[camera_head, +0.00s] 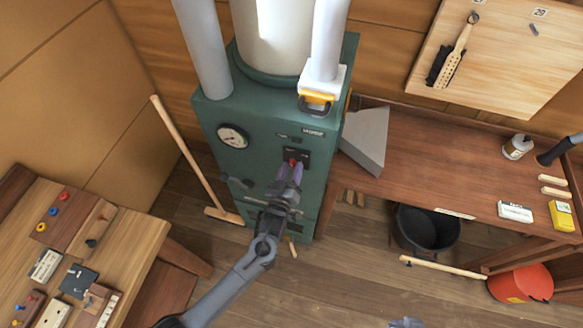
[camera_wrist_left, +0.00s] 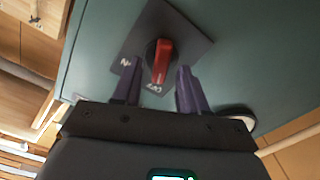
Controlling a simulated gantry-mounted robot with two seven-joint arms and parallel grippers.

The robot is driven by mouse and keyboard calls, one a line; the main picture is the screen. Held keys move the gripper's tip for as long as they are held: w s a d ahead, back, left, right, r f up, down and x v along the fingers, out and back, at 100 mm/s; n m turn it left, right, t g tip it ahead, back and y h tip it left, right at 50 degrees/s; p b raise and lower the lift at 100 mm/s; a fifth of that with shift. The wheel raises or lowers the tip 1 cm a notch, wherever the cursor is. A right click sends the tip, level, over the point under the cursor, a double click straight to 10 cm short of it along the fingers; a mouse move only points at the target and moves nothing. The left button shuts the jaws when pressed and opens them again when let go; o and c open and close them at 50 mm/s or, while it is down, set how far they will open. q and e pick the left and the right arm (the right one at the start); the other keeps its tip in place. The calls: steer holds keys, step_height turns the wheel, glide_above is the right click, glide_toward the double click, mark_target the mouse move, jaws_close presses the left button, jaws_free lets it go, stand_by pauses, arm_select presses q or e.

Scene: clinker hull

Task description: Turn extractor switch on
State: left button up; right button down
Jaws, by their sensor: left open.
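The extractor switch is a red knob (camera_wrist_left: 162,60) on a dark square plate (camera_wrist_left: 185,30), on the front of a green machine (camera_head: 262,112). White lettering sits on the plate; it is upside down and hard to read. In the head view the red knob (camera_head: 292,162) shows just beyond the fingertips. My left gripper (camera_head: 291,170) is open, its purple fingers pointing at the plate. In the left wrist view its fingertips (camera_wrist_left: 159,67) lie on either side of the knob's lower part; contact cannot be told. My right gripper is not clearly seen.
A broom (camera_head: 180,150) leans at the left. A workbench (camera_head: 430,160) stands right, a black bucket (camera_head: 427,228) below it. A wooden table (camera_head: 140,245) is at left.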

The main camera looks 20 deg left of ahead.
arm_select(q)
steer(key=shift+w, duration=0.4)
jaws_close()
